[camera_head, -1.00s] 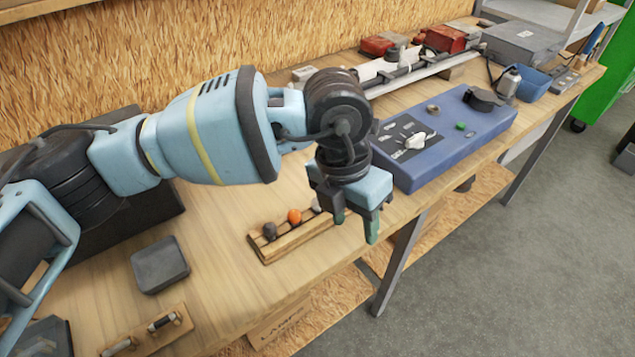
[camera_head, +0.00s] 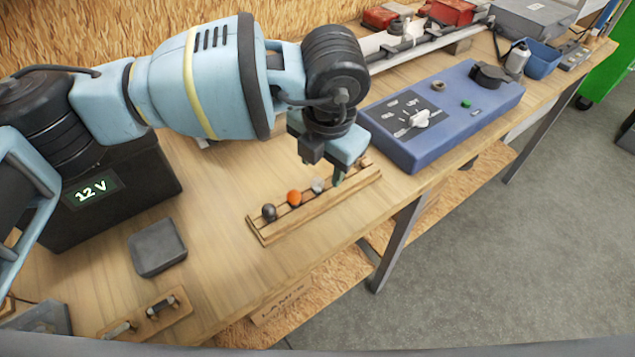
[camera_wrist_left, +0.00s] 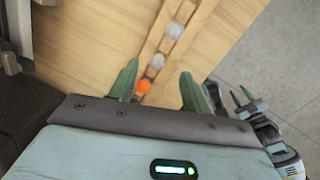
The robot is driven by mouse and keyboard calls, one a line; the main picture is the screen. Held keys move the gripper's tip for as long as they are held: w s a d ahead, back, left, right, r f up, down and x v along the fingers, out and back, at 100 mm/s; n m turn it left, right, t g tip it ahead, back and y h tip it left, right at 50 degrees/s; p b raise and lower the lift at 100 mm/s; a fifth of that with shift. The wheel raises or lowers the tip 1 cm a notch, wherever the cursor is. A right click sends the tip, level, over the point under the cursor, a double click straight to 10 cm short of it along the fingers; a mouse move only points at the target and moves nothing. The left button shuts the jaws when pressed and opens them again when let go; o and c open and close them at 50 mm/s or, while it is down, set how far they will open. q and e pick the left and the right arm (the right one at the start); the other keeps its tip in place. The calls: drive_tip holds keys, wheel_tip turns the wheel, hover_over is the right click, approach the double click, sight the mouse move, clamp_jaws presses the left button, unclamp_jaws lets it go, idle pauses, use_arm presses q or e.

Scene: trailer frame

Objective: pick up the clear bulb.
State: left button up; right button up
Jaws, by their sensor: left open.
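A narrow wooden rack (camera_head: 262,232) on the bench holds a row of small round bulbs. The clear bulb (camera_head: 318,185) sits in the rack beside an orange bulb (camera_head: 294,198), with a dark bulb (camera_head: 269,212) at the near-left end. My left gripper (camera_head: 336,176) is over the rack, open and empty, and hides part of the row. In the left wrist view its fingers (camera_wrist_left: 158,72) point at the rack, the clear bulb (camera_wrist_left: 157,61) lying between them in the picture. Another pale bulb (camera_wrist_left: 174,31) is farther along. My right gripper (camera_wrist_left: 242,96) shows small, its fingers apart.
A blue test box (camera_head: 440,115) stands right of the rack. A dark 12 V box (camera_head: 120,195), a grey block (camera_head: 157,248) and a wooden fuse holder (camera_head: 150,315) are on the left. The bench's front edge runs close to the rack.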

sight(318, 180)
use_arm(q)
drive_tip(key=shift+w+a+f, duration=0.15)
drive_tip(key=shift+a+f, duration=0.05)
drive_tip(key=shift+f, duration=0.95)
drive_tip(key=shift+w+a+f, duration=0.15)
drive_tip(key=shift+f, duration=0.95)
drive_tip(key=c, duration=0.8)
